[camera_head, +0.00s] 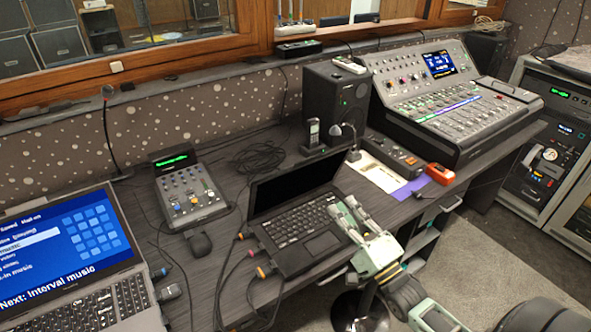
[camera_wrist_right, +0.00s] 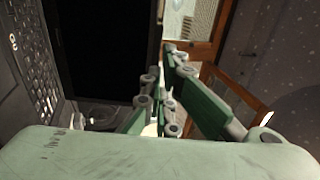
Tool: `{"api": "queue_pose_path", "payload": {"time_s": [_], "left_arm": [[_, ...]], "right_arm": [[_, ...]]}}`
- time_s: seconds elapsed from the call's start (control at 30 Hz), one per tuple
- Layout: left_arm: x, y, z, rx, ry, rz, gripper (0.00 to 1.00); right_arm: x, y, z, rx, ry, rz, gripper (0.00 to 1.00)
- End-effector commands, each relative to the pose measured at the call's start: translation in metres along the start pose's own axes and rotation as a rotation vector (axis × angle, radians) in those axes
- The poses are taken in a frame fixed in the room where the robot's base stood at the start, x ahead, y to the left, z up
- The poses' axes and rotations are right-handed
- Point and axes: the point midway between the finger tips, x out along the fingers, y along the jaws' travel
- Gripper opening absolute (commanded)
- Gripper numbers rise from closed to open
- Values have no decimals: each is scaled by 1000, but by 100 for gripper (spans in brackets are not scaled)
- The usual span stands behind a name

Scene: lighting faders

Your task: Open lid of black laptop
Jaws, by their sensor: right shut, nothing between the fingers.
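The black laptop (camera_head: 298,227) sits on the dark desk in the middle of the head view. Its lid (camera_head: 294,186) stands raised, with a dark, blank screen facing the keyboard. My right gripper (camera_head: 344,212) is shut and empty at the laptop's right edge, beside the keyboard; whether it touches is unclear. In the right wrist view the green fingers (camera_wrist_right: 168,75) point toward the window, with the dark screen (camera_wrist_right: 104,50) and the keyboard (camera_wrist_right: 32,65) to their left. My left gripper is out of view.
A second laptop (camera_head: 75,262) with a lit blue screen is at the left. A small mixer (camera_head: 187,192) with a mouse-like device stands between the laptops. Cables (camera_head: 263,272) plug into the black laptop's left side.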

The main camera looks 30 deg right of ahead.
Motion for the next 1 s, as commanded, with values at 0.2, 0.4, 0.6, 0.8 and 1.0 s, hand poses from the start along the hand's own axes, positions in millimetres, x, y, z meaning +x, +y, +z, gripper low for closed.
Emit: {"api": "queue_pose_path", "payload": {"time_s": [0.2, 0.4, 0.6, 0.8, 1.0], "left_arm": [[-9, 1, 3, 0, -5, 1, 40], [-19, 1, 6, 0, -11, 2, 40], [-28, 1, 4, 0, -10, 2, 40], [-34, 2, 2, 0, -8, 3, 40], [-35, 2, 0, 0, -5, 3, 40]], "right_arm": [[27, -5, 0, 1, 0, -9, 0], [69, -5, 0, 1, 0, -7, 0], [108, -5, 0, 1, 1, -5, 0], [131, -3, 0, 1, 1, -3, 0], [139, -1, 0, 1, 0, -2, 0]]}}
